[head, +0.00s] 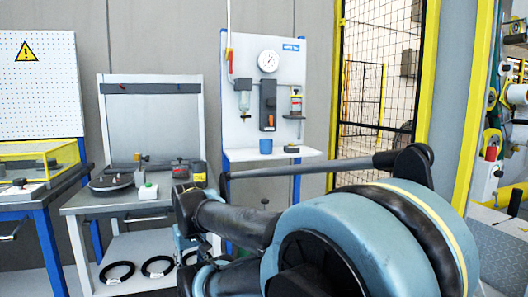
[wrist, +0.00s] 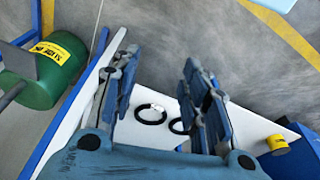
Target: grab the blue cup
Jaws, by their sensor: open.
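The blue cup (head: 266,146) stands upright on the small white shelf (head: 240,155) of the tall panel in the head view, towards its left-middle part. I cannot make out the cup in the wrist view. My gripper (wrist: 160,75) is open in the wrist view, its two blue-grey fingers spread apart with nothing between them. It points down over a white surface and the floor. In the head view my arm reaches left, below the cup's shelf, and its links hide most of the gripper.
A small dark item (head: 292,149) sits right of the cup. A grey workbench (head: 130,200) with parts stands left; black rings (head: 117,272) lie on its lower shelf. The wrist view shows a green cylinder (wrist: 40,90) and a yellow round item (wrist: 277,144). A mesh fence (head: 375,90) stands right.

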